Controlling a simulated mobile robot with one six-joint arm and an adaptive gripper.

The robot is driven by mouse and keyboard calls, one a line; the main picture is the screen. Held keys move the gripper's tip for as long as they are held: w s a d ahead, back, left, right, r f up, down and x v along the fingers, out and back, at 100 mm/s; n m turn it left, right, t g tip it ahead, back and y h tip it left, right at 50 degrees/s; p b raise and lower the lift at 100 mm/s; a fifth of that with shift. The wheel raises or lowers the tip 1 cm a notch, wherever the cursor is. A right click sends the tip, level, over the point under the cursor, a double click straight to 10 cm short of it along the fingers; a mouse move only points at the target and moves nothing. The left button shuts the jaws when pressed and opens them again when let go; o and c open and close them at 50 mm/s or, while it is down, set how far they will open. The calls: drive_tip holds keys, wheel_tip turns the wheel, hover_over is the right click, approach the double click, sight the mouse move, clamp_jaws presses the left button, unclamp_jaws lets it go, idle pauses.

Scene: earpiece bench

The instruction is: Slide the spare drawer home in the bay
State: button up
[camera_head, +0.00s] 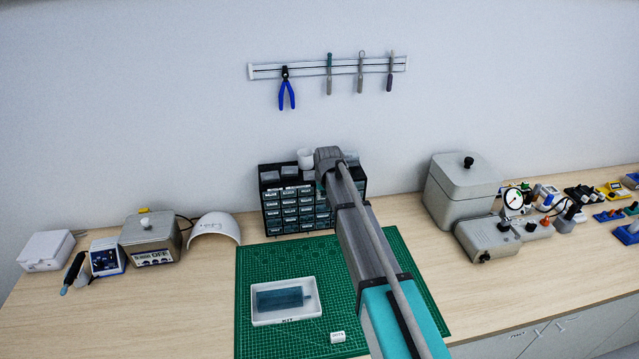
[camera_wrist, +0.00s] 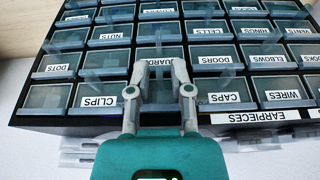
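In the head view a blue-teal drawer (camera_head: 281,299) with a small tab at its right end lies in a white tray (camera_head: 258,318) marked KIT on the green mat. The dark drawer cabinet (camera_head: 264,222) stands behind the mat, partly hidden by my arm. In the wrist view the cabinet shows upside down, with labelled drawers such as CLIPS (camera_wrist: 98,101) and CAPS (camera_wrist: 224,97). My gripper (camera_wrist: 160,68) is in front of it between these two, its fingers apart around part of a label, seemingly "ARD". I see no held object; contact with the cabinet is unclear.
A small white block (camera_head: 337,337) marked DOTS lies on the mat (camera_head: 395,262). A grey lidded box (camera_head: 462,185) and a grey device (camera_head: 487,238) stand right of the cabinet. A white curved shield (camera_head: 214,229) stands left.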

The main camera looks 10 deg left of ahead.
drive_tip(key=shift+o, duration=0.6)
drive_tip(key=shift+s, duration=0.1)
drive_tip(key=s+d+r+p, duration=0.2)
drive_tip(key=s+r+p, duration=0.5)
drive_tip(key=s, duration=0.1)
drive_tip(key=s+d+f+m+g+b, duration=0.1)
drive_tip(key=s+d+f+b, duration=0.3)
drive_tip(key=s+d, duration=0.4)
drive_tip(key=s+d+f+m+g+h+b, duration=0.1)
drive_tip(key=s+d+f+b, duration=0.4)
drive_tip(key=s+d, duration=0.4)
drive_tip(key=shift+d+f, duration=0.4)
drive_tip(key=shift+d, duration=0.45)
idle(0.5)
